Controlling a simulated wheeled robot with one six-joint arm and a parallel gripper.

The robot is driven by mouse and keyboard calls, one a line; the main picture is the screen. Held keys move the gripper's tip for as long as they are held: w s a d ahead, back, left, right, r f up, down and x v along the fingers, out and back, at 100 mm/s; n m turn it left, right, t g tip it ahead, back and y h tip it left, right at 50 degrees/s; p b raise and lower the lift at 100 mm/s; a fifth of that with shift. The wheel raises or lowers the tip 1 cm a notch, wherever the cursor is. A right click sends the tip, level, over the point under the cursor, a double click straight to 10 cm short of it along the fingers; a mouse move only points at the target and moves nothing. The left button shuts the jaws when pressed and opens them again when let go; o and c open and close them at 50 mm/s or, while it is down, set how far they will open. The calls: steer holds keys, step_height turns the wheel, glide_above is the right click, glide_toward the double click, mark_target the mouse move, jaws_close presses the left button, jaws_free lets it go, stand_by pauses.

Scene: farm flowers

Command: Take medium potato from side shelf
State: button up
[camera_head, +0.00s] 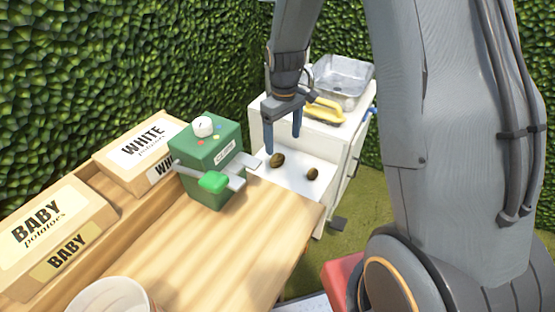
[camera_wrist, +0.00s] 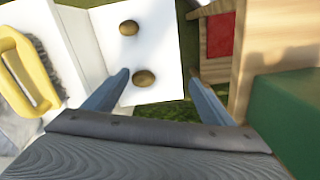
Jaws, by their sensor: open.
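Two small brown potatoes lie apart on the white side shelf (camera_head: 293,186): a slightly larger one (camera_head: 277,160) at left and a smaller one (camera_head: 312,174) at right. My gripper (camera_head: 282,136) points down above the shelf, near the left potato, with its blue-grey fingers apart and nothing held. In the wrist view, the larger-looking potato (camera_wrist: 144,77) shows between the open fingertips (camera_wrist: 157,78), closer to the left one. The other potato (camera_wrist: 129,28) lies farther up on the shelf (camera_wrist: 165,48). Neither potato visibly touches a finger.
A green box-shaped device (camera_head: 212,150) stands on the wooden table (camera_head: 225,245), close beside the shelf. Labelled potato boxes (camera_head: 58,236) line the table's back. A yellow-handled brush (camera_head: 325,110) and a clear container (camera_head: 343,78) sit on the white cabinet behind. A white bucket (camera_head: 112,297) stands in front.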

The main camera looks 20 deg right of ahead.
mark_target(277, 155)
steer(key=w+f+n, duration=0.1)
steer(key=w+f, duration=0.2)
steer(key=w+f+n, duration=0.1)
steer(key=w+f, duration=0.3)
steer(key=shift+a+f+n+p, duration=0.1)
steer(key=shift+f+n+p, duration=0.2)
steer(key=shift+w+f, duration=0.15)
steer(key=shift+f, duration=0.2)
steer(key=shift+w+d+f+p, duration=0.15)
steer(key=shift+f+p, duration=0.4)
steer(key=shift+f, duration=1.35)
steer(key=shift+w+d+f+p, duration=0.1)
steer(key=shift+f+p, duration=0.4)
steer(key=shift+f, duration=1.35)
steer(key=c, duration=1.2)
steer(key=shift+r, duration=0.15)
